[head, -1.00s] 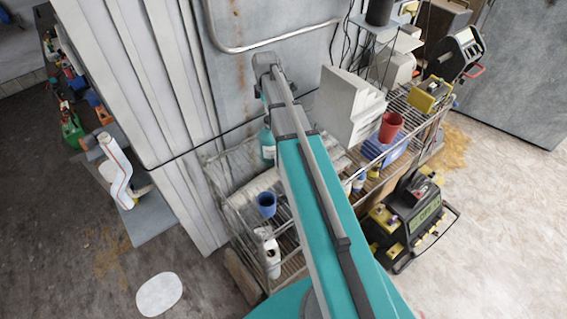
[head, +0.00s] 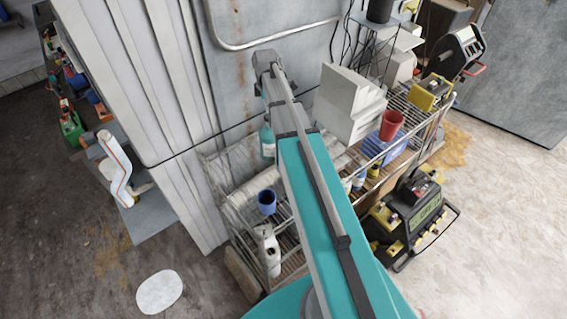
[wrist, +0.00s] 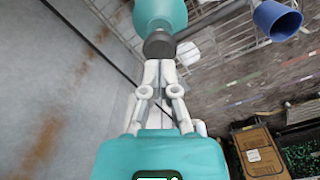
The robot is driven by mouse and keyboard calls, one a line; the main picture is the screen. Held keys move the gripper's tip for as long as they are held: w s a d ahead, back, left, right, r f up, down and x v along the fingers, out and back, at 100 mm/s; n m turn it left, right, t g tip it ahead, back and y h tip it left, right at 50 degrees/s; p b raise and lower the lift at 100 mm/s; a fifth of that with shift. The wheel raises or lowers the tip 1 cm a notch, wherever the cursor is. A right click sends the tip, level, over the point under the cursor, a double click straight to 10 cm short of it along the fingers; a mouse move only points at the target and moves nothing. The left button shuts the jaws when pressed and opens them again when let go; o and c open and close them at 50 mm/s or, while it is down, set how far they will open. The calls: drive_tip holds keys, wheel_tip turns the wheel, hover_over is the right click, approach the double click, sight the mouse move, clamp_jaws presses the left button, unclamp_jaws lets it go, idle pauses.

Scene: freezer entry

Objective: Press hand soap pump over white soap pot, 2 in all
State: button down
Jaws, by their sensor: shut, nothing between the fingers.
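A teal soap bottle (head: 267,142) with a pale label stands at the left end of the wire rack, just left of my arm in the head view. In the wrist view the teal bottle (wrist: 160,12) shows at the top, with its dark top (wrist: 160,45) toward me. My gripper (wrist: 160,68) is shut and empty, its pale fingertips right at the dark top; whether they touch it I cannot tell. A small white object (wrist: 188,53) beside the dark top may be the white soap pot; it is partly hidden. The head view does not show my fingers clearly.
A blue cup (head: 267,201) and a white bottle (head: 268,252) stand on the rack's lower left. A red cup (head: 391,125) and a white box-like unit (head: 347,103) are on the right. A grey panelled wall (head: 235,80) stands close behind the bottle.

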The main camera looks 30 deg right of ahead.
sight(268, 116)
drive_tip(key=shift+f+b, duration=1.85)
drive_tip(key=shift+f, duration=0.1)
drive_tip(key=shift+r, duration=0.25)
drive_tip(key=shift+r+p, duration=1.9)
drive_tip(key=shift+p, duration=0.25)
drive_tip(key=shift+r, duration=0.1)
wheel_tip(268, 116, up, 6)
drive_tip(key=p, duration=0.6)
drive_tip(key=shift+f, duration=0.2)
